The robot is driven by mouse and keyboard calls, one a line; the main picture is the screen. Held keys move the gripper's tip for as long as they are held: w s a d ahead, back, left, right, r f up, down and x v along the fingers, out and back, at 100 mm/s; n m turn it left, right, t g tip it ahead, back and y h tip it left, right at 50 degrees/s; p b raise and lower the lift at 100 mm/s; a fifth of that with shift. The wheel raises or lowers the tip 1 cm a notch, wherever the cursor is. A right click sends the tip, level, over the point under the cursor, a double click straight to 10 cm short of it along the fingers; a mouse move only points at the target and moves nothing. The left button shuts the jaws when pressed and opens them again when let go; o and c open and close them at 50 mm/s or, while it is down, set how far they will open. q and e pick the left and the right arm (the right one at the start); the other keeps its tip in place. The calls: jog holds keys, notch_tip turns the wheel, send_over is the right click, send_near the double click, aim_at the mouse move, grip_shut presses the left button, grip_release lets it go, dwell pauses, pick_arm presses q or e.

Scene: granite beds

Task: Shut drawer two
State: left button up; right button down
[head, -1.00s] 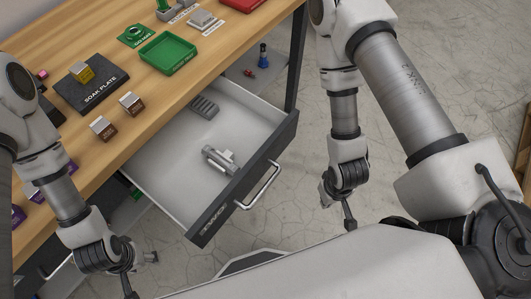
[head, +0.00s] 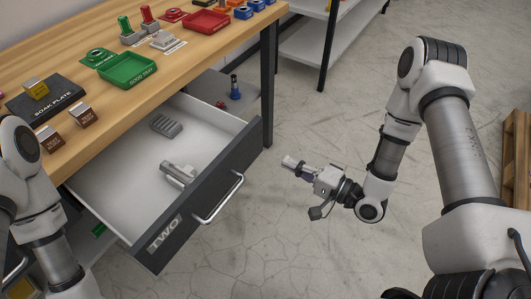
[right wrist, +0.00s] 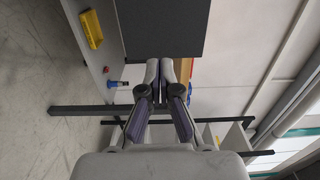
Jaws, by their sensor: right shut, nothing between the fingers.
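Drawer two (head: 166,241), with a dark front marked TWO and a light inside, stands pulled out from under the wooden bench. Its bar handle (head: 218,199) is on the front. A grey metal part (head: 179,173) and a ribbed grey block (head: 166,125) lie in it. My right gripper (head: 287,162) is shut and empty, to the right of the drawer front and apart from it, pointing left. In the right wrist view the shut fingers (right wrist: 160,88) point toward a dark flat panel (right wrist: 165,30). My left arm is at the left edge; its gripper is out of frame.
The wooden bench (head: 110,92) carries a green tray (head: 127,69), a red tray (head: 203,22) and a soak plate (head: 46,100). A dark bench leg (head: 268,85) stands behind the drawer's right end. The floor right of the drawer is clear.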

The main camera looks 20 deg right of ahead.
aim_at(255, 146)
jog(key=x, duration=0.8)
jog(key=shift+w+a, duration=0.15)
jog(key=shift+w, duration=0.05)
pick_arm(q)
jog(key=shift+f, duration=0.15)
